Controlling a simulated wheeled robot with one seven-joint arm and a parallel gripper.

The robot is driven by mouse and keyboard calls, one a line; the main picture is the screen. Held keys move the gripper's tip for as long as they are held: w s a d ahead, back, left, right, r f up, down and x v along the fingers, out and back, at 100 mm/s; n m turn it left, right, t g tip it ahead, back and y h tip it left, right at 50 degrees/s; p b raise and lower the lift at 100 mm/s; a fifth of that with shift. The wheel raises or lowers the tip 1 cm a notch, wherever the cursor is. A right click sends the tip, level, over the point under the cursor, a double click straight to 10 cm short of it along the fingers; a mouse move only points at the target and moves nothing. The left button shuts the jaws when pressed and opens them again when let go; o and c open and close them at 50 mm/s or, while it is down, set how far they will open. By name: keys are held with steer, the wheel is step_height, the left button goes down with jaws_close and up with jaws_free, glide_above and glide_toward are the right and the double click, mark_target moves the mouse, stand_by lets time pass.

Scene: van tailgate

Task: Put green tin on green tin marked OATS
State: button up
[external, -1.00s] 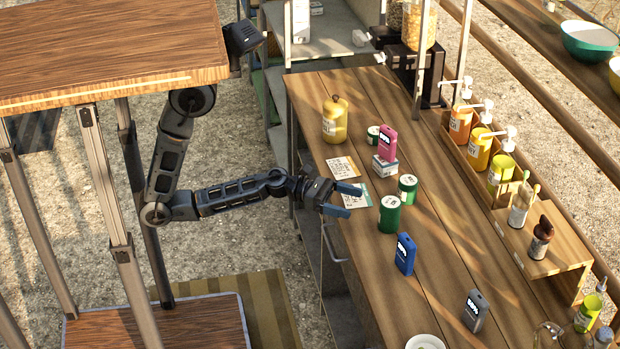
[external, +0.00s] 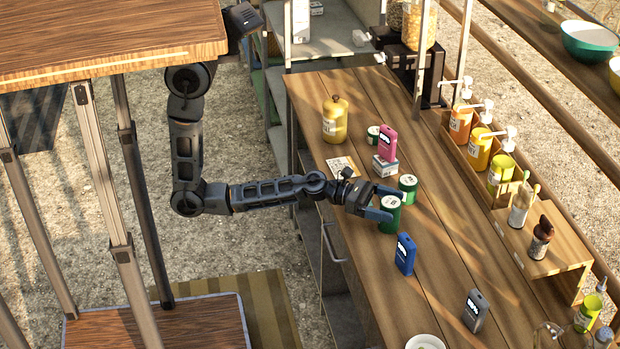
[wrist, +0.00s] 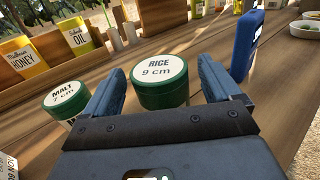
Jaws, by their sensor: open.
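A green tin labelled RICE 9 cm (wrist: 160,90) stands upright between my gripper's two blue fingers in the wrist view. It also shows in the external view (external: 389,222). My gripper (external: 391,203) is open around it, with a finger on each side; I cannot tell whether either touches. A smaller green tin labelled MALT 7 cm (wrist: 66,101) stands just left of the fingers, and in the external view (external: 407,184) behind the RICE tin. A third green tin (external: 373,134) stands farther back; its label is too small to read. I see no readable OATS marking.
A blue box (external: 404,254) stands close to the RICE tin. A yellow jar (external: 335,120) is at the back left and a grey box (external: 476,311) at the front. The table's middle right is clear.

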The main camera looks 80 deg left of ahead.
steer(key=shift+x, duration=1.2)
steer(key=shift+c, duration=0.5)
steer(key=c, duration=1.2)
steer(key=shift+o, duration=0.2)
steer(key=shift+r+p, duration=0.35)
steer(key=shift+r, duration=0.25)
step_height(320, 180, up, 4)
steer(key=shift+f+p, duration=0.1)
steer(key=shift+p, duration=0.85)
steer(key=s+d+r+p, duration=0.5)
steer(key=s+d+r, duration=0.1)
steer(key=s+d, duration=0.2)
